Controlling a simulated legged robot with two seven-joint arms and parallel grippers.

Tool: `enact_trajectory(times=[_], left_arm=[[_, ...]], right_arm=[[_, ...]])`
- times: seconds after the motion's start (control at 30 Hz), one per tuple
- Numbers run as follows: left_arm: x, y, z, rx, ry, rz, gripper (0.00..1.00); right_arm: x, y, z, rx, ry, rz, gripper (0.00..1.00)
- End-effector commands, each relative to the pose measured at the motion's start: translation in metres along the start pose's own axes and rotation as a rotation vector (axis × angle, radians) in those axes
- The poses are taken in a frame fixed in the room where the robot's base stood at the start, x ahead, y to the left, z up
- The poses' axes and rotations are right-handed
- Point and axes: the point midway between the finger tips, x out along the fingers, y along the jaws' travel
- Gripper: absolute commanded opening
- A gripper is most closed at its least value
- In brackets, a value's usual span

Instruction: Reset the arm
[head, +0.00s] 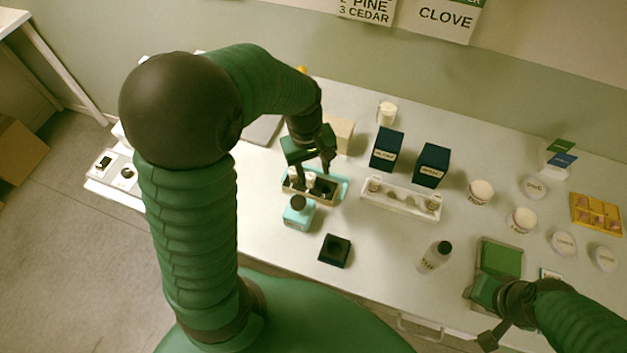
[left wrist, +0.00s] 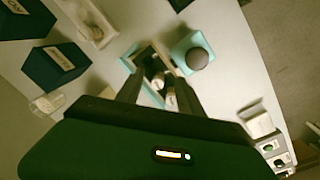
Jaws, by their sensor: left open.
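My left gripper (head: 327,168) is open above a small teal-edged tray (head: 338,197) that holds a few small bottles (head: 309,179). In the left wrist view its two fingers (left wrist: 157,88) are spread, with a white-topped bottle (left wrist: 170,99) in the tray showing between them. I cannot tell whether the fingers touch anything. My left arm arches up across the head view. My right gripper (head: 487,318) is at the lower right, by the green tray; its fingers are not clear.
The green tray (head: 500,258) is at the right.

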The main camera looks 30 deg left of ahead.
Motion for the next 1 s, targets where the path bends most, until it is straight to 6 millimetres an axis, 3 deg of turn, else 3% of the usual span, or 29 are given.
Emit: enact_trajectory(times=[0.03,0.1,0.2,0.27,1.0], left_arm=[[0.002,-0.003,0.025,0.221,0.047,0.007,0.44],[0.008,-0.008,0.053,0.533,0.116,0.012,0.44],[0.013,-0.014,0.078,0.832,0.181,0.013,0.44],[0.015,-0.015,0.084,0.912,0.199,0.012,0.44],[0.016,-0.015,0.084,0.923,0.198,0.010,0.44]], right_arm=[[0.000,0.000,0.000,0.000,0.000,0.000,0.36],[0.000,0.000,0.000,0.000,0.000,0.000,0.36],[0.000,0.000,0.000,-0.001,0.000,0.000,0.36],[0.000,0.000,0.000,-0.001,0.000,0.000,0.36],[0.000,0.000,0.000,0.000,0.000,0.000,0.36]])
